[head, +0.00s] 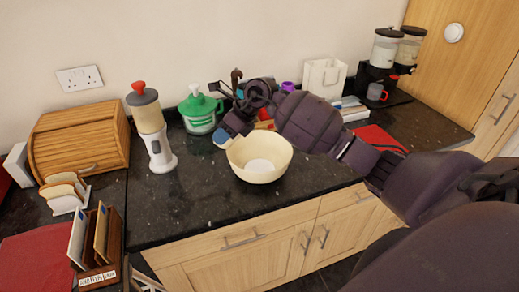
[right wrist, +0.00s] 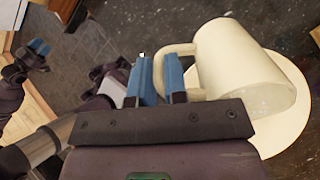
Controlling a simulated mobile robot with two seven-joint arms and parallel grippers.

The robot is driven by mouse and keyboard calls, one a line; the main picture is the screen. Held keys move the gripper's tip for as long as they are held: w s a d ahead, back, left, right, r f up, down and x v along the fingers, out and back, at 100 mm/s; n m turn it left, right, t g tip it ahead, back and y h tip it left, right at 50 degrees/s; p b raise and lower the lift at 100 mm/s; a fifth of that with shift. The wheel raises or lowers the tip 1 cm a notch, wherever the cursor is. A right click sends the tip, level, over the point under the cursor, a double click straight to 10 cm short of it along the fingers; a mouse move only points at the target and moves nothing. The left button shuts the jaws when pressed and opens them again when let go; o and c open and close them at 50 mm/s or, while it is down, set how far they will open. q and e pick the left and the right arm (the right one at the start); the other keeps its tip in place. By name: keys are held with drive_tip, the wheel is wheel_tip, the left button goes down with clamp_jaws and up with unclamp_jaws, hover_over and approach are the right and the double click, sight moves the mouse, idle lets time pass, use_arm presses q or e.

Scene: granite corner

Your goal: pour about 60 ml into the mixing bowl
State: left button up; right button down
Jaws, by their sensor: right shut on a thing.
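The cream mixing bowl (head: 246,174) stands upright on the dark counter, near its front edge. A paler round patch shows at its bottom; I cannot tell whether it is liquid. My right gripper (head: 224,139) is at the bowl's far left rim. In the right wrist view my right gripper (right wrist: 158,80) is shut on the handle of a cream jug (right wrist: 238,62). The jug is tilted over the bowl (right wrist: 290,128), its greyish mouth end above it. I cannot make the jug out in the head view. What seems my left gripper (right wrist: 40,47) hangs away from the counter, its jaws unclear.
A white-grey grinder (head: 156,135) and a green-lidded container (head: 200,110) stand left of the bowl. A wooden bread box (head: 80,140), toast rack (head: 64,196) and file rack (head: 97,240) are further left. A coffee machine (head: 378,80) stands back right. Counter before the grinder is clear.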

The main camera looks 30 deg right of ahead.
drive_tip(key=shift+w+a+r+g+h, duration=0.2)
drive_tip(key=shift+a+g+h, duration=0.1)
drive_tip(key=shift+h, duration=0.2)
drive_tip(key=shift+a, duration=0.1)
drive_tip(key=shift+w+a+r+g+h, duration=0.2)
drive_tip(key=shift+w+a+g+h, duration=0.15)
drive_tip(key=shift+a+h, duration=0.15)
drive_tip(key=shift+w+a+f+g+h, duration=0.4)
drive_tip(key=shift+a+g+h, duration=0.15)
drive_tip(key=shift+h, duration=0.2)
drive_tip(key=shift+w+a+f+g+h, duration=0.4)
drive_tip(key=shift+a+h, duration=0.3)
drive_tip(key=shift+h, duration=0.1)
drive_tip(key=shift+w+a+f+g+h, duration=0.35)
drive_tip(key=shift+a+g+h, duration=0.2)
drive_tip(key=shift+h, duration=0.2)
